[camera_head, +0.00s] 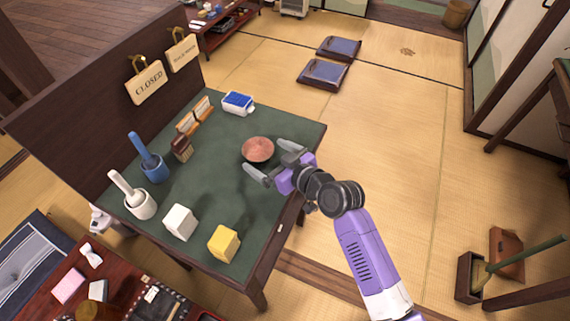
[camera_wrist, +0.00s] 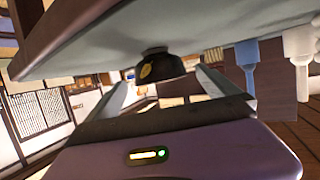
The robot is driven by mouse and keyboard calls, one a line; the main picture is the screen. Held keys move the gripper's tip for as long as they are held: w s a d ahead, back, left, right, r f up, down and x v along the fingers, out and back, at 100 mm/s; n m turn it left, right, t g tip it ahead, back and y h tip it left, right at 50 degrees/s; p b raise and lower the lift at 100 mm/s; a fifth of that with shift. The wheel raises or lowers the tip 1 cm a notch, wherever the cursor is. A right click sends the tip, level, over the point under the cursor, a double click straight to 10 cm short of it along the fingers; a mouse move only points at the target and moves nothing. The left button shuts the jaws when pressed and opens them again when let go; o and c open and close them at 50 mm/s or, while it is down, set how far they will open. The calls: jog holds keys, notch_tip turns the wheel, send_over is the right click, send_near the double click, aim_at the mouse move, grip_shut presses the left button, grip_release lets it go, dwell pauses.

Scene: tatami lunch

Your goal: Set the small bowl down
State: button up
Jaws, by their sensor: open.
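The small bowl (camera_head: 258,150) is reddish-brown inside and stands upright on the dark green top of the table (camera_head: 222,190), near its right edge. In the upside-down wrist view the bowl (camera_wrist: 160,68) is dark outside with a gold patch, and its foot meets the table top. My gripper (camera_head: 268,159) is open at the table's right edge, its fingers pointing towards the bowl. In the wrist view my gripper (camera_wrist: 163,82) has one finger to either side of the bowl, with gaps showing. Neither finger visibly presses on it.
A blue-and-white container (camera_head: 238,103), a wooden rack (camera_head: 195,116), a brown brush (camera_head: 181,148), blue mortar (camera_head: 154,168), white mortar (camera_head: 140,204), white block (camera_head: 180,222) and yellow block (camera_head: 223,243) stand on the table. A dark partition (camera_head: 100,100) runs behind. The table's middle is clear.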

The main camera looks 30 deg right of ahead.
jog(key=v, duration=0.9)
jog(key=shift+s, duration=0.1)
jog(key=s+f+m+h, duration=0.3)
jog(key=s, duration=1.5)
jog(key=s+a+r, duration=0.1)
jog(key=s+r, duration=0.3)
jog(key=s, duration=0.3)
jog(key=s+a+r+t, duration=0.1)
jog(key=s+r, duration=0.4)
jog(key=s, duration=0.2)
